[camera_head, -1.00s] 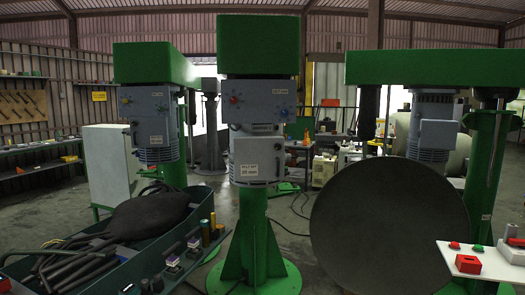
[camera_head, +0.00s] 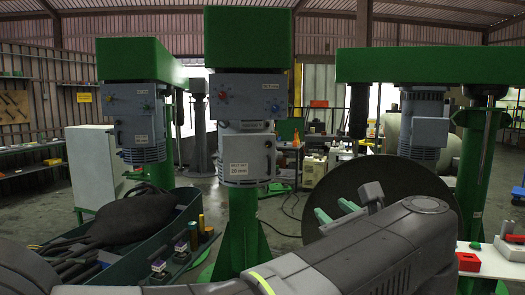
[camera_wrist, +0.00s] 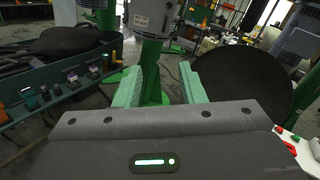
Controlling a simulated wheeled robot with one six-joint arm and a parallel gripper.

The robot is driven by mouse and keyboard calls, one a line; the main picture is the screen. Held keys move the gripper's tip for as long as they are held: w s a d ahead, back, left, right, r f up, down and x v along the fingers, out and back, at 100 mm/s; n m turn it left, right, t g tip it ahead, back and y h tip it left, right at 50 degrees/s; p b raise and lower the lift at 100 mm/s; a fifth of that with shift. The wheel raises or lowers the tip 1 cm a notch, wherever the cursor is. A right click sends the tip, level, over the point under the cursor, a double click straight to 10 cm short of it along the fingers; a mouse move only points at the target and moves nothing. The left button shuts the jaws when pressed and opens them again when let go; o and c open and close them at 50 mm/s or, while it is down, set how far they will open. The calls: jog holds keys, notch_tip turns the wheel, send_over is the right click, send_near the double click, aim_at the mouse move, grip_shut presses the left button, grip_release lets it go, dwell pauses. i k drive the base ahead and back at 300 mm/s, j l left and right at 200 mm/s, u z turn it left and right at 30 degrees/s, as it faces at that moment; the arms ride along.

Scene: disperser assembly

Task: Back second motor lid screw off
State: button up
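The central green disperser stand (camera_head: 243,225) carries a grey motor (camera_head: 246,158) with a labelled box on its front. The lower part of that motor shows at the top of the wrist view (camera_wrist: 157,22). Its lid screws are too small to make out. Other grey motors hang on the left machine (camera_head: 138,122) and the right machine (camera_head: 424,125). My gripper (camera_head: 334,210) has green fingers and is in front of the black disc, right of the central stand. In the wrist view (camera_wrist: 163,75) the fingers are apart with nothing between them.
A dark green tray (camera_head: 190,235) with tools and a black bag stands at the left. A large black disc (camera_head: 400,180) stands behind my arm. A white table (camera_head: 490,262) with red and green items is at the right.

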aim_at(268, 143)
jog(key=i+j, duration=0.15)
jog(key=i, duration=0.35)
jog(key=i+j, duration=0.1)
jog(key=i, duration=0.4)
jog(key=i+j+z, duration=0.1)
jog(key=i, duration=0.4)
jog(key=i+j, duration=0.2)
jog(key=i, duration=0.3)
